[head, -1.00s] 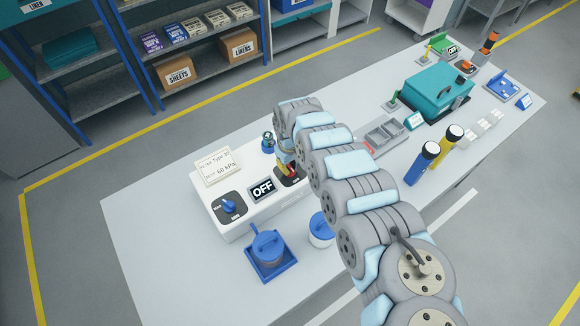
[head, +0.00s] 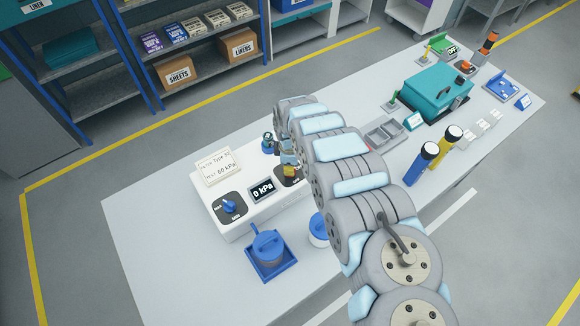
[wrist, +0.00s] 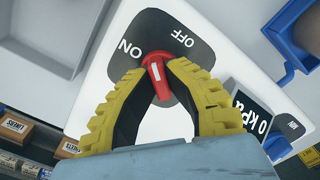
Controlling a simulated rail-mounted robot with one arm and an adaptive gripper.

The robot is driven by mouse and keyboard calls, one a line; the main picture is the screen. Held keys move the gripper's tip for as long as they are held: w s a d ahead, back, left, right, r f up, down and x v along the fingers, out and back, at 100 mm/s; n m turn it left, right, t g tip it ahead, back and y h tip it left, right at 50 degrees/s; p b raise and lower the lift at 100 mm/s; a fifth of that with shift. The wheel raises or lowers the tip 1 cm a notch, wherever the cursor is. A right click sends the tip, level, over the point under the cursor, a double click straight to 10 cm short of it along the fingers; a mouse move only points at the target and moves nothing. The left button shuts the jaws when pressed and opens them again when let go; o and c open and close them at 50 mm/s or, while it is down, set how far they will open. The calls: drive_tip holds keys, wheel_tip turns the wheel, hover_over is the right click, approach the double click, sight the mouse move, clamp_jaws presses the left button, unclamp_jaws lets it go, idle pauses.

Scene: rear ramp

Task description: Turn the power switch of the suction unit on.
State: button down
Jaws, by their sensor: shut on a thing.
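The suction unit (head: 244,226) is a white box on the table. Its small display (head: 262,190) reads 0 kPa, and it also shows in the wrist view (wrist: 254,112). The power switch (wrist: 157,75) is a red handle with a white mark on a dark plate labelled ON and OFF. Its white mark lies nearer the ON label than the OFF label. My gripper (wrist: 155,66) has yellow-and-black fingers closed on both sides of the red handle. In the head view my gripper (head: 290,172) is over the unit's right end, and my arm hides much of the switch there.
A blue knob (head: 229,206) is on the unit's left end, and a card (head: 219,166) stands behind. A blue jar (head: 267,246) in a blue tray (head: 262,273) stands in front. A white jar with a blue lid (head: 318,230) is beside my arm. The table's left end is clear.

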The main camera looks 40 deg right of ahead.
drive_tip(key=n, duration=0.4)
drive_tip(key=shift+n, duration=1.9)
drive_tip(key=c, duration=1.1)
unclamp_jaws()
drive_tip(key=shift+d+r, duration=0.1)
drive_tip(key=shift+r, duration=5.85)
